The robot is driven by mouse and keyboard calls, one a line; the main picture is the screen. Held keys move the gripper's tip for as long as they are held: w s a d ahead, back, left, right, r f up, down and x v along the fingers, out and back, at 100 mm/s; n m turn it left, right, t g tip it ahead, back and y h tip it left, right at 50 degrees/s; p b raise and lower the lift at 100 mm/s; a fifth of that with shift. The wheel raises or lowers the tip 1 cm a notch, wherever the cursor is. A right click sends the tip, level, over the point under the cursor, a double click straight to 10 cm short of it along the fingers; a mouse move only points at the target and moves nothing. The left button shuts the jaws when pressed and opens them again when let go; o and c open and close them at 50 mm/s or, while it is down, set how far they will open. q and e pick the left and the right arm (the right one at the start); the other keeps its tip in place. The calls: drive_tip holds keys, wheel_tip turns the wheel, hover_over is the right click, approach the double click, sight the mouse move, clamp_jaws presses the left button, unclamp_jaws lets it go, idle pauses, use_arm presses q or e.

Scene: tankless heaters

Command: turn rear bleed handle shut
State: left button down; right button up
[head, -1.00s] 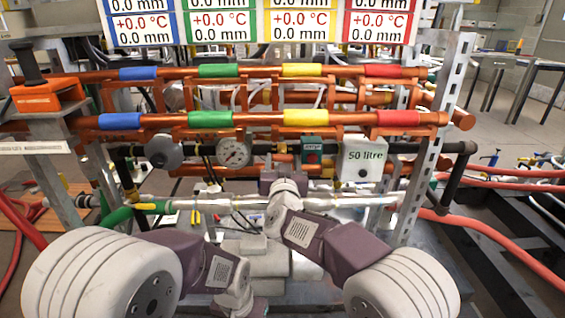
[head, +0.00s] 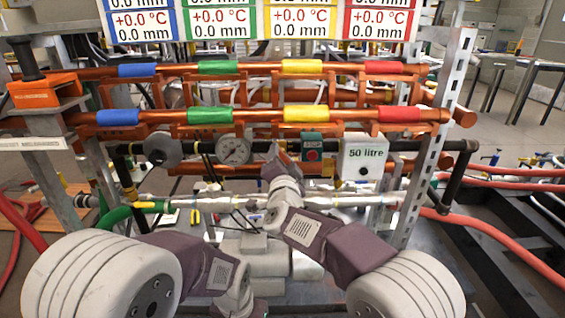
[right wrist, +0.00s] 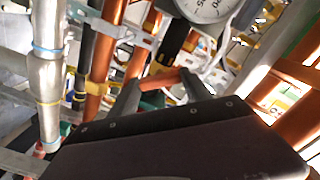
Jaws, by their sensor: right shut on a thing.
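My right gripper (head: 281,150) reaches up in front of the copper pipe rack, between the gauge and the green switch box. In the right wrist view its two fingers (right wrist: 160,82) stand apart with a short orange-red piece (right wrist: 160,81) spanning between their tips. The gripper is shut on this piece, which looks like the rear bleed handle. Its pivot is hard to make out, and my gripper hides that spot in the head view. My left arm comes in from the left, low down, and its gripper is not in view.
A round dial gauge (head: 235,150) is left of my right gripper; it also shows in the right wrist view (right wrist: 208,8). A green switch box (head: 312,147) and a white "50 litre" box (head: 364,158) stand to the right. A silver pipe (head: 335,199) crosses below. A perforated steel post (head: 436,130) rises at right.

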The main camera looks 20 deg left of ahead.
drive_tip(key=m+b, duration=0.2)
drive_tip(key=m, duration=0.4)
drive_tip(key=shift+f+m+b, duration=0.1)
drive_tip(key=shift+m+b, duration=0.2)
drive_tip(key=shift+m, duration=0.1)
idle(0.4)
drive_tip(key=o, duration=1.4)
drive_tip(key=shift+c, duration=0.2)
drive_tip(key=p+v, duration=0.2)
drive_tip(key=v, duration=0.7)
